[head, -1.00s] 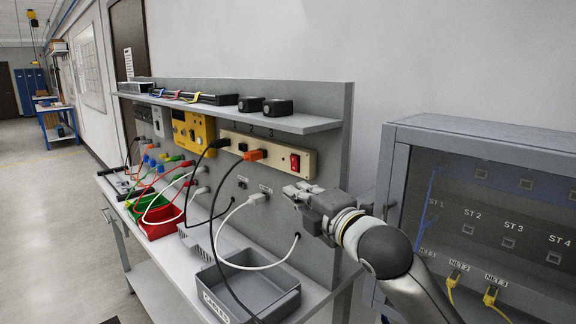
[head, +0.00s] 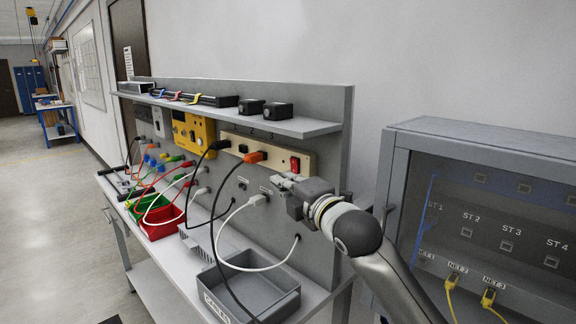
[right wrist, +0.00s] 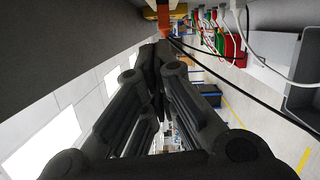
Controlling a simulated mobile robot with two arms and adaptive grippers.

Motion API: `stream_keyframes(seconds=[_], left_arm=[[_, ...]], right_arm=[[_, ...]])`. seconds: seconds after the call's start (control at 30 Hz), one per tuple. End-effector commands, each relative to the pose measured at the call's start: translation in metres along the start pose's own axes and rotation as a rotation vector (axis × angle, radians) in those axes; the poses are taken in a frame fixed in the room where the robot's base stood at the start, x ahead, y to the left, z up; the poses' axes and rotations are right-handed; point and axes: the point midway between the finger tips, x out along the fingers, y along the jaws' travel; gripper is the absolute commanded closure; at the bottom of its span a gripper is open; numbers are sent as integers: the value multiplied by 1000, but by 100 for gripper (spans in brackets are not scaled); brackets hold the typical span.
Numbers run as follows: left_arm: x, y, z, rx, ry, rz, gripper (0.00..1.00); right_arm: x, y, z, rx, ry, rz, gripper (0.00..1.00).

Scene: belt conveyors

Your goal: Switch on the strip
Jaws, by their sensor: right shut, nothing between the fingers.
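The beige power strip (head: 272,146) is mounted on the grey panel under the shelf. Its red rocker switch (head: 295,165) is at the right end; I cannot tell which way it is tipped. My right gripper (head: 277,179) is shut and empty, just below the switch end of the strip. Whether it touches the panel or strip cannot be told. In the right wrist view the closed fingers (right wrist: 156,62) hide what lies straight ahead. My left gripper is out of view.
A white cable (head: 232,212) and a black cable hang left of my gripper. A grey tray (head: 277,275) stands on the bench below. The shelf (head: 300,125) juts out above the strip. A grey cabinet (head: 470,135) stands at right.

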Motion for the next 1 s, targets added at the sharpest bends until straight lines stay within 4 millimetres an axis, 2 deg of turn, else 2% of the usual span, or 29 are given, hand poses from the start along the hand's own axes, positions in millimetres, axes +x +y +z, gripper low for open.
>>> stream_keyframes(seconds=[0.2, 0.37, 0.43, 0.6, 1.0], left_arm=[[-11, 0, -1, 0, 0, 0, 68], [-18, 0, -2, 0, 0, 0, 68], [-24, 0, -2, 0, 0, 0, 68], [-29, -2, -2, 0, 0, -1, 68], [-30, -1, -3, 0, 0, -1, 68]], right_arm=[[31, 2, 0, 3, 0, -2, 100], [49, 3, 4, 1, -2, -1, 100], [50, 3, 18, 0, -3, -2, 100], [54, 2, 34, 1, 0, -1, 100], [55, 0, 39, 1, 1, 1, 100]])
